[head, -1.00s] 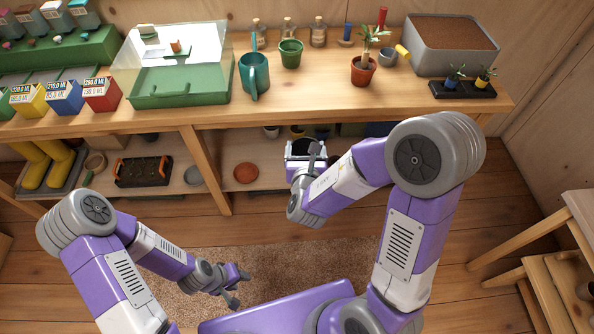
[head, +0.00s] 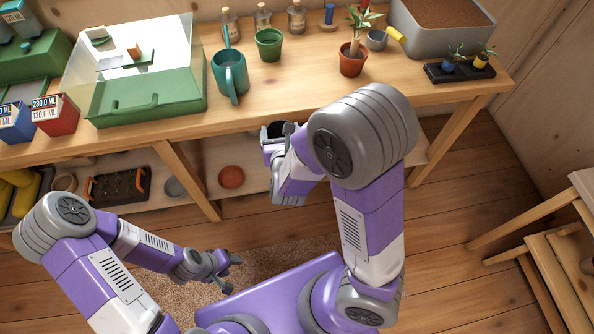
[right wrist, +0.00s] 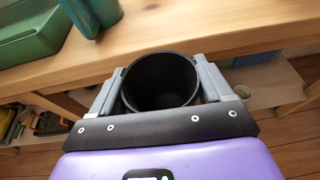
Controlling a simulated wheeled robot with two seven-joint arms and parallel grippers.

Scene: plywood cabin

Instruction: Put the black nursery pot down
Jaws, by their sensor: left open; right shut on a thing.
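The black nursery pot (right wrist: 161,82) is between the two fingers of my right gripper (right wrist: 165,85) in the right wrist view. Its open mouth faces the camera and it looks empty. In the head view my right gripper (head: 281,134) holds the pot (head: 276,130) at the front edge of the workbench (head: 300,103), partly hidden by my arm. I cannot tell its exact height against the bench top. My left gripper (head: 222,268) is open and empty, low over the rug.
A teal watering can (head: 229,76), a green pot (head: 269,45), a terracotta pot with a plant (head: 352,60) and a green propagator box (head: 148,95) stand on the bench. A black tray (head: 460,70) lies at right. The bench front between them is clear.

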